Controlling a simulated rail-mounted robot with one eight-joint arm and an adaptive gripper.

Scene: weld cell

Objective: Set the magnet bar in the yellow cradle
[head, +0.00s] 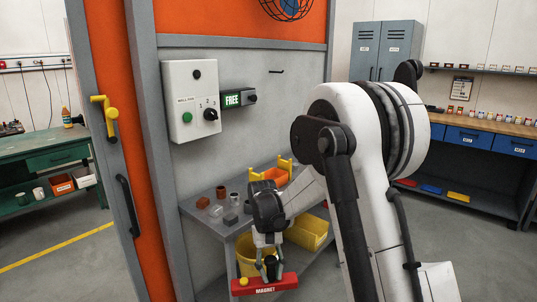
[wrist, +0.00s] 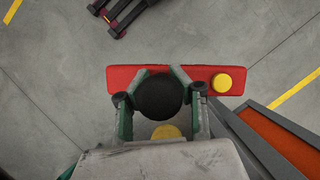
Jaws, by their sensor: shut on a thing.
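The red magnet bar (head: 262,287), lettered MAGNET, hangs level in my gripper (head: 267,266), in front of and below the shelf top. In the wrist view the magnet bar (wrist: 128,80) lies across the gripper (wrist: 158,95), whose two fingers are shut on either side of its round black knob. A yellow button shows near the bar's right end there. The yellow cradle (head: 286,163) stands at the back of the shelf top, its two uprights showing, with an orange piece between them. My arm hides part of it. The gripper and bar are well apart from the cradle.
The grey shelf top (head: 200,207) carries several small brown, grey and clear parts left of my arm. Yellow bins (head: 308,232) stand on the level below. An orange door (head: 150,180) with a grey frame stands close on the left. The wrist view shows open floor beneath the bar.

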